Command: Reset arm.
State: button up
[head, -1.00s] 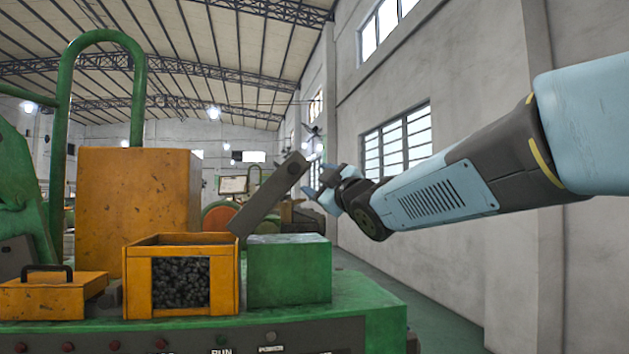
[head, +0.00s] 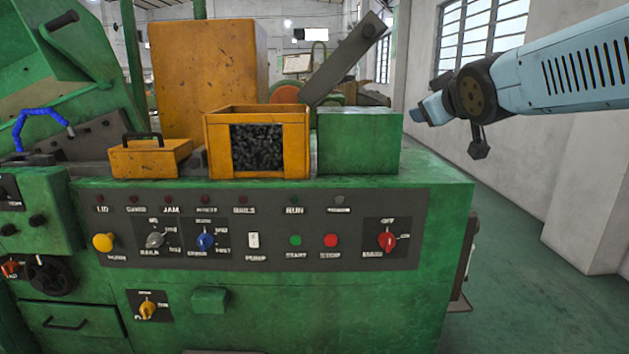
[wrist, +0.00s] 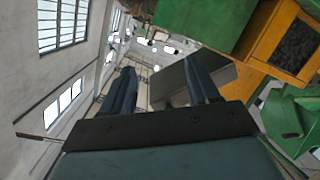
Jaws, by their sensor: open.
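My gripper (head: 428,111) is at the right in the head view, held in the air to the right of the green machine (head: 330,280). Its arm reaches in from the right edge. In the wrist view my gripper (wrist: 165,85) shows two dark blue fingers standing apart, with nothing between them held. The grey lever (head: 346,62) with a dark knob slants up behind the green box (head: 358,140), to the left of my gripper and apart from it.
An orange crate of dark pieces (head: 256,148) and an orange lidded box (head: 150,158) stand on the machine top. The front control panel (head: 270,235) has knobs and buttons. A pale wall (head: 600,190) is at right; the green floor (head: 540,300) between is clear.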

jog(key=s+f+m+g, duration=0.6)
jog(key=s+f+g, duration=0.4)
jog(key=s+f, duration=0.8)
jog(key=shift+s+d+f, duration=0.2)
jog(key=shift+s+f, duration=0.1)
jog(key=shift+s, duration=0.45)
dwell(1.1)
